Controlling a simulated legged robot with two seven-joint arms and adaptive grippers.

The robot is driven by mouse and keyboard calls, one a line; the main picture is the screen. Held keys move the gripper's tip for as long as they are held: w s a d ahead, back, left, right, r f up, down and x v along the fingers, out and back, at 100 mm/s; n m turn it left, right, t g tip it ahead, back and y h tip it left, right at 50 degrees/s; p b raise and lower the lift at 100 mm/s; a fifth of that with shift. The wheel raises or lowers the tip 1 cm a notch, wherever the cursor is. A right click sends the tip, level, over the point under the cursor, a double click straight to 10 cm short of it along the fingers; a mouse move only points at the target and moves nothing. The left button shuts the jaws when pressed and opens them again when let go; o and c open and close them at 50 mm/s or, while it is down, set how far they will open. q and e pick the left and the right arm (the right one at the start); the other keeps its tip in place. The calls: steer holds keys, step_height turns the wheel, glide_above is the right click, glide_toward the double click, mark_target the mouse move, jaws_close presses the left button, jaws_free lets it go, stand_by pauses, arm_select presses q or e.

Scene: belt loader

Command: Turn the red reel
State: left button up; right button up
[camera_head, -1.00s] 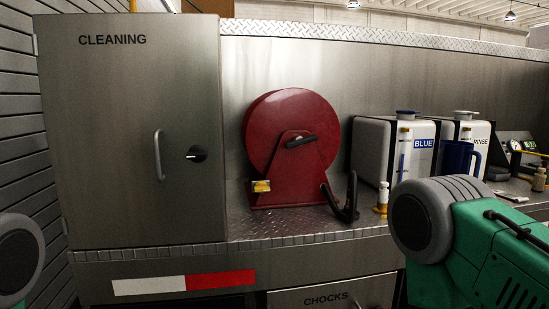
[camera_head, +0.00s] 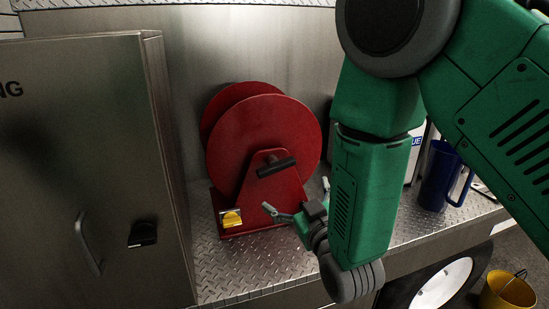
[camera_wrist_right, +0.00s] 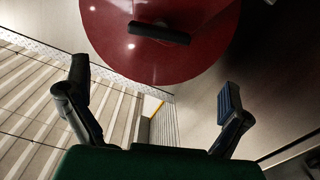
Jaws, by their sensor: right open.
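The red reel (camera_head: 262,135) stands upright on the diamond-plate shelf, on a red bracket. A dark crank handle (camera_head: 276,167) sticks out from its front. My right gripper (camera_head: 296,197) is open and empty, in front of the reel's lower right side and a little below the handle. In the right wrist view the open fingers (camera_wrist_right: 152,98) spread apart, with the reel (camera_wrist_right: 120,45) and its dark handle (camera_wrist_right: 159,33) ahead of them and nothing between the fingers. My left gripper is out of view.
A steel cabinet (camera_head: 85,140) with a handle stands left of the reel. A yellow-and-silver part (camera_head: 231,217) sits at the bracket's foot. A blue jug (camera_head: 440,178) is at the right, partly behind my arm. A yellow bucket (camera_head: 507,291) is lower right.

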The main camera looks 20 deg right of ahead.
mark_target(278, 169)
steer(key=w+p, duration=0.2)
steer(key=w, duration=1)
steer(key=shift+a+f, duration=0.1)
steer(key=shift+w+f, duration=0.1)
steer(key=shift+w, duration=0.3)
steer(key=c, duration=1.4)
